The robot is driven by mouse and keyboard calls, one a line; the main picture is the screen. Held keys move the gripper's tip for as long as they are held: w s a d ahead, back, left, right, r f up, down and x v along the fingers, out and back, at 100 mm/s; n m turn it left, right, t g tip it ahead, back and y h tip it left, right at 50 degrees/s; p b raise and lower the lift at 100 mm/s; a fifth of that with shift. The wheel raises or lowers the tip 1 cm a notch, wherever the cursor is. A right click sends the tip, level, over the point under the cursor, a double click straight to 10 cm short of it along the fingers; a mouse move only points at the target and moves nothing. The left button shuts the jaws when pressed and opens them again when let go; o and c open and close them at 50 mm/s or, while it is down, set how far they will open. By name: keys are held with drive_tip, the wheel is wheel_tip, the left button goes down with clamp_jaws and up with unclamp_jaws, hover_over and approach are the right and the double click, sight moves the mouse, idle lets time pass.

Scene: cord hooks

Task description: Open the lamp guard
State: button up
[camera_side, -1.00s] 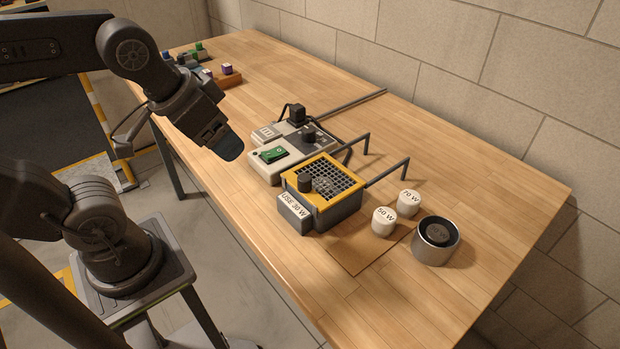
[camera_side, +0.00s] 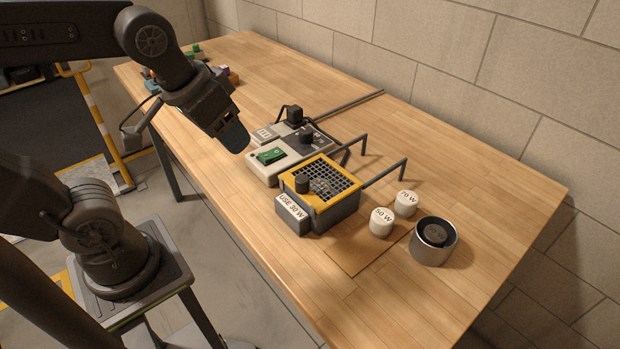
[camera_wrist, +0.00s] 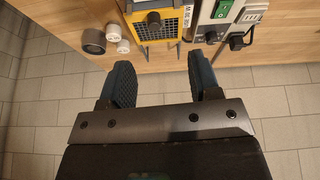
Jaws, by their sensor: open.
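The lamp guard (camera_side: 335,178) is a yellow frame with dark mesh, lying flat and closed over a grey box labelled "USE 30 W" (camera_side: 293,214). In the wrist view the guard (camera_wrist: 172,22) and knob (camera_wrist: 154,20) are at the top, beyond the fingers. My gripper (camera_wrist: 165,80) is open and empty, apart from the guard. The lamp under the mesh is hard to make out.
A control unit with a green switch (camera_side: 270,156) stands behind the guard. White bulbs marked 50 W (camera_side: 381,223) and 70 W (camera_side: 405,203) and a metal cup (camera_side: 433,240) stand to the right. The front table is clear.

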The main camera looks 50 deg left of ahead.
drive_tip(key=w+n+g, duration=0.3)
drive_tip(key=w, duration=0.4)
drive_tip(key=n+g, duration=0.2)
approach(302, 178)
wheel_tip(302, 178, down, 10)
drive_tip(key=shift+f, duration=0.25)
drive_tip(key=shift+c, duration=0.2)
clamp_jaws()
